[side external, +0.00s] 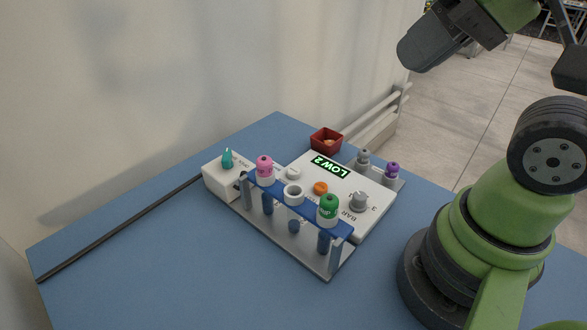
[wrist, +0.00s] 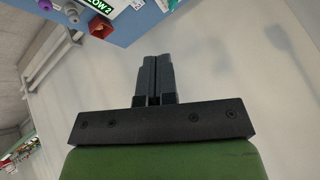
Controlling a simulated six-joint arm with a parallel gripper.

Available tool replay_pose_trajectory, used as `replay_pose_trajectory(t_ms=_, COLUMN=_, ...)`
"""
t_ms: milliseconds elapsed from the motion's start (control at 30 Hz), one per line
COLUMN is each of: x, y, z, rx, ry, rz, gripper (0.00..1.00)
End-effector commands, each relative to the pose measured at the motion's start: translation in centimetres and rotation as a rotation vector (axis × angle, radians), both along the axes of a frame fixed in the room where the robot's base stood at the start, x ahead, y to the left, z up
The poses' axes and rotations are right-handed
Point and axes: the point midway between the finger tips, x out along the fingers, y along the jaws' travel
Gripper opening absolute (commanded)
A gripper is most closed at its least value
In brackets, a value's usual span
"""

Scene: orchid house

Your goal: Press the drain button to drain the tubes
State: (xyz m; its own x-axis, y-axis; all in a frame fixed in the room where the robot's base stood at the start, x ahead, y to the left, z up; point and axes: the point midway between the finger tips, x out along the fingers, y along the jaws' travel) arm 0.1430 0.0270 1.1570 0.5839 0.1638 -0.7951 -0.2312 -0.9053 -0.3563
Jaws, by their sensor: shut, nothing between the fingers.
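A white panel (side external: 336,205) stands on the blue table with a green-lit display (side external: 330,166) reading "LOW2". It carries an orange button (side external: 320,188), a white button (side external: 293,173) and a grey knob (side external: 358,202). I cannot read which one is labelled drain. In front is a tube rack (side external: 298,208) with a pink-capped tube (side external: 264,166), a white ring-like top (side external: 293,193) and a green-capped tube (side external: 328,206). My gripper (side external: 404,58) is high above and behind the panel, shut and empty. Its closed fingers show in the wrist view (wrist: 156,60), touching nothing.
A white box with a teal knob (side external: 227,159) joins the left side. A red tray (side external: 326,141) sits behind the panel. Grey (side external: 363,157) and purple (side external: 392,170) caps stand at the right. The front table is clear.

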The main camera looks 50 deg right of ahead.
Motion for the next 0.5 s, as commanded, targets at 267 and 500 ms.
replay_pose_trajectory(t_ms=267, x=0.00, y=0.00, z=0.00, rx=0.000, ry=0.000, rz=0.000, gripper=0.00)
replay_pose_trajectory(t_ms=500, x=0.63, y=-0.29, z=-0.13, rx=-0.027, ry=-0.003, rz=0.010, gripper=0.00)
